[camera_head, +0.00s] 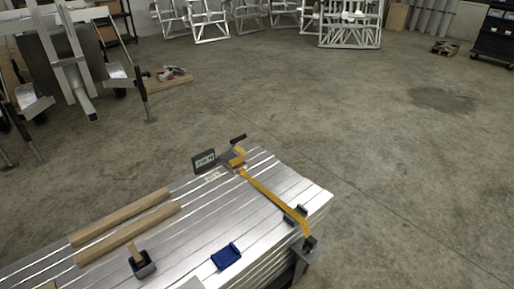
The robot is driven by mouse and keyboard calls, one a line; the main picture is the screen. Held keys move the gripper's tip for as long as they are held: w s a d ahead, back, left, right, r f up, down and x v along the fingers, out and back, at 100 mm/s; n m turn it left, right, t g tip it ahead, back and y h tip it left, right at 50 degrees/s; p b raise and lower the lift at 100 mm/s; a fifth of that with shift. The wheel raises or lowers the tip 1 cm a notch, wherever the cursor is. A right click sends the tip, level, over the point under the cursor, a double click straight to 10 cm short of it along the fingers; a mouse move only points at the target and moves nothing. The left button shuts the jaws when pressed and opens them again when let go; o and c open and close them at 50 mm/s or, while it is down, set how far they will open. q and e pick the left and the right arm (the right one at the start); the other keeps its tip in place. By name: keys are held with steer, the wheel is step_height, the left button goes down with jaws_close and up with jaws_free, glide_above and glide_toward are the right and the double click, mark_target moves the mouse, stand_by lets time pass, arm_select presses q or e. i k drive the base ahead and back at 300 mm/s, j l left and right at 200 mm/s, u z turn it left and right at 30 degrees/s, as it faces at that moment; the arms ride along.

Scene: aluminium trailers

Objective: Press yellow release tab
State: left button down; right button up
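A yellow tab (238,157) shows on a small metal ratchet-like device at the far edge of a stack of aluminium panels (210,225). A black handle (238,138) sticks up just behind the tab. A yellow strap (275,202) runs from beside the device across the top of the stack to a dark fitting (310,243) at the right edge. It looks fairly straight; I cannot tell how tight it is. Neither of my grippers is in view.
A small digital display (203,160) stands left of the tab. Two wooden bars (120,217), a black holder (143,265) and a blue block (226,257) lie on the stack. A trailer frame (75,60) stands at left. The concrete floor (400,160) at right is clear.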

mark_target(239, 149)
steer(key=i+l+u, duration=0.15)
steer(key=l, duration=0.35)
steer(key=i+l+u, duration=0.15)
steer(key=l, duration=0.4)
steer(key=i+l+u, duration=0.2)
steer(key=l, duration=0.35)
steer(key=i+l+u, duration=0.15)
steer(key=l, duration=0.4)
steer(key=i+l+u, duration=0.15)
steer(key=l, duration=0.4)
steer(key=i+l+u, duration=0.15)
steer(key=l, duration=0.25)
steer(key=i+l+u, duration=0.1)
steer(key=l, duration=0.35)
steer(key=i+l+u, duration=0.15)
steer(key=l, duration=0.3)
steer(key=i+l+u, duration=0.15)
steer(key=l, duration=0.35)
steer(key=i+l+u, duration=0.1)
steer(key=l, duration=0.4)
steer(key=i+l+u, duration=0.15)
steer(key=l, duration=0.35)
steer(key=i+l, duration=0.3)
steer(key=l, duration=0.25)
steer(key=j+u, duration=0.05)
